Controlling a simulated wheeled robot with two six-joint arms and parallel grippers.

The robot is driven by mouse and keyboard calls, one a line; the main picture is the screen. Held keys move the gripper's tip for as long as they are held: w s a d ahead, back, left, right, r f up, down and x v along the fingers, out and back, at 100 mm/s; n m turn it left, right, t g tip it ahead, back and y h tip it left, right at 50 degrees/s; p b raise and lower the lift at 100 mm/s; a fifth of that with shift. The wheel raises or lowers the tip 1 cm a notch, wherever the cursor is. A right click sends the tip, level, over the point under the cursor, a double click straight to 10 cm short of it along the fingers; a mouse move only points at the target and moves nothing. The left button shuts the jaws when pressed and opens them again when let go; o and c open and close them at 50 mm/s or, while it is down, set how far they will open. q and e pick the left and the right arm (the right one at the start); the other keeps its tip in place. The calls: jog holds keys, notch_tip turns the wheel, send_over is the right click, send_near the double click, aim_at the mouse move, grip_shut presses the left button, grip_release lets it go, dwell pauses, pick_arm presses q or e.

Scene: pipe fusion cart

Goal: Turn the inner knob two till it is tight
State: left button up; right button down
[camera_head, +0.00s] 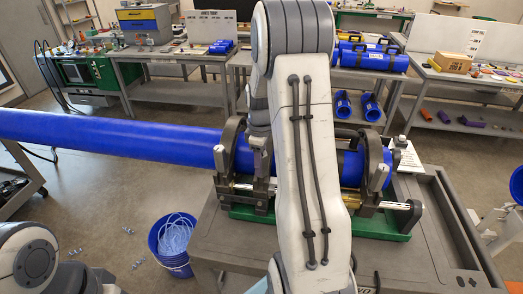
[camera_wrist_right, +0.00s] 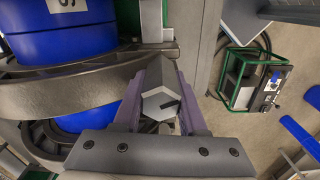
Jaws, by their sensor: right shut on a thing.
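My right gripper (camera_wrist_right: 158,95) is shut on a grey six-sided knob (camera_wrist_right: 160,103), which sits between its purple fingers in the right wrist view. In the head view my right arm stands in front of the clamp frame and hides much of its middle. The pipe clamp machine has dark ring clamps (camera_head: 230,146) around a long blue pipe (camera_head: 110,134). Other light grey knobs show at the left clamp (camera_head: 219,158) and the right clamp (camera_head: 379,177). How tight the held knob is cannot be seen. My left gripper is out of view.
The machine's green base (camera_head: 385,224) stands on a grey cart (camera_head: 235,240). A blue bucket (camera_head: 172,246) with pale tubing is on the floor to the left. Benches with blue pipe parts (camera_head: 375,58) stand behind. The pipe reaches far left across open floor.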

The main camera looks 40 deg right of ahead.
jog(key=shift+m+p, duration=0.35)
jog(key=shift+m, duration=1.25)
jog(key=shift+d+m+p, duration=0.1)
jog(key=shift+m+p, duration=0.2)
jog(key=shift+m, duration=1.2)
